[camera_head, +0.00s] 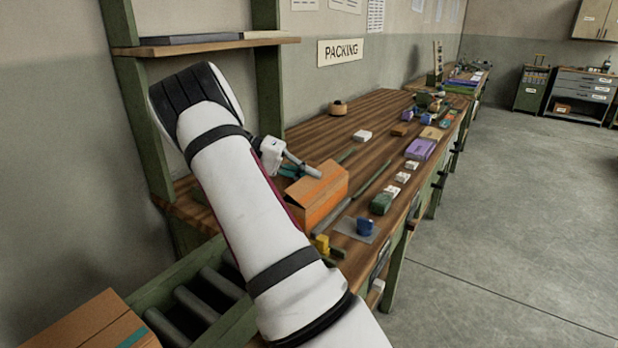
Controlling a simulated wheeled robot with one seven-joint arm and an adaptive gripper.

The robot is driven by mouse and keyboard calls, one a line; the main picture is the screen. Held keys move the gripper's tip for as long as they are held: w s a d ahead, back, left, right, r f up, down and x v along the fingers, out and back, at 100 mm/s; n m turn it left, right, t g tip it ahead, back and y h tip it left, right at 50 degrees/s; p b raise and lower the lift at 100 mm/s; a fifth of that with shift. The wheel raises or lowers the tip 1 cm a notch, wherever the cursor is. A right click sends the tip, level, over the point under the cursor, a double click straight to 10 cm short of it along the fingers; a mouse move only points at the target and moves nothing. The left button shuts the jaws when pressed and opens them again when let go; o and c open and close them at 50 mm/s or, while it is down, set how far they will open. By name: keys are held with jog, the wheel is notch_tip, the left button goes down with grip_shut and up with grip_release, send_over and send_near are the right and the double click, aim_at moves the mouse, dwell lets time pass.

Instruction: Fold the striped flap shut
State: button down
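An orange cardboard box (322,192) stands on the wooden packing bench, just right of my white arm. A small teal piece (292,170) shows at its far left top edge. It may be the striped flap, but it is mostly hidden and I cannot tell its angle. My gripper (302,166) appears as a small white and grey end part at the box's top left edge. Its fingertips are not clear, and I cannot tell whether it touches the box. My arm hides the box's left side.
A blue item (365,227), a yellow block (322,243) and a dark green block (381,204) lie near the orange box. A shelf (207,46) stands behind my arm.

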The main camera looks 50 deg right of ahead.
jog(key=shift+f, duration=0.15)
dwell(0.4)
jog(key=c, duration=1.8)
grip_release()
jog(key=shift+c, duration=0.2)
